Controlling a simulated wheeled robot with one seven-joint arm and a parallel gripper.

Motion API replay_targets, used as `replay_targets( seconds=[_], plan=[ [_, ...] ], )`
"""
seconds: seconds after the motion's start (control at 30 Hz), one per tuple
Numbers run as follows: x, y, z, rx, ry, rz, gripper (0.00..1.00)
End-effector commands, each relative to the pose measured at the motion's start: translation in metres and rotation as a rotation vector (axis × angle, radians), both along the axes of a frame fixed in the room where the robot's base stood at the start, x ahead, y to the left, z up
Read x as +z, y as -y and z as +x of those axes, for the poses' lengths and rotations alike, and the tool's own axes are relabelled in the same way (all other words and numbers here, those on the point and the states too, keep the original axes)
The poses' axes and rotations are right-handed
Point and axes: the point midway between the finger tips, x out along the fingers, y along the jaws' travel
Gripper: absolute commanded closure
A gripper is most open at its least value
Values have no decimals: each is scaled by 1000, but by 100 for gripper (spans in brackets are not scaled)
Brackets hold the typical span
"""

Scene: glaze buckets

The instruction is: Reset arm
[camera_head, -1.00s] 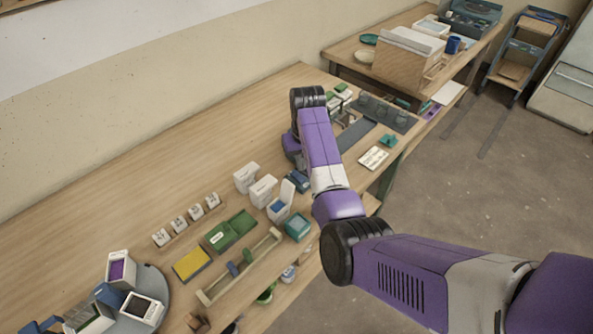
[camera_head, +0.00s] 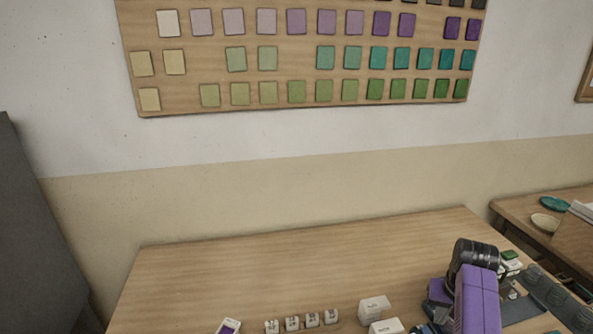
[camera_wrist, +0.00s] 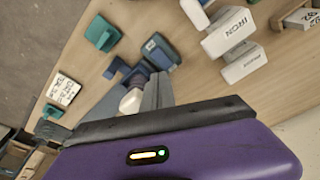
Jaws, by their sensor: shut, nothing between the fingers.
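My gripper (camera_wrist: 135,92) shows in the wrist view as grey fingers in front of its purple body. It is shut, with nothing held, above the wooden table. A small white item shows by the fingers; I cannot tell how far below them it is. In the head view my purple arm (camera_head: 478,300) reaches over the right part of the table, and the gripper cannot be made out there.
Wrist view: a white box marked IRON (camera_wrist: 228,33), another white box (camera_wrist: 243,63), a blue container (camera_wrist: 160,52) and a teal one (camera_wrist: 102,33) stand nearby. Head view: small white blocks (camera_head: 312,319) line the table (camera_head: 250,275); its back is clear. Colour tiles (camera_head: 296,91) hang above.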

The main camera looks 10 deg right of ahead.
Motion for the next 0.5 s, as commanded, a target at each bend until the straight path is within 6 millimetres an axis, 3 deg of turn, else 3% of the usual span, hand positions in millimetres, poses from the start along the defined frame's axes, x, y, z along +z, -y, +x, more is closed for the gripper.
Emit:
replay_targets(
  seconds=[0.1, 0.3, 0.5],
  plan=[
    [7, 11, 18, -6, 80, -44, 100],
    [50, 43, 61, -22, 339, -197, 100],
    [61, 51, 61, 3, 564, -365, 100]
  ],
)
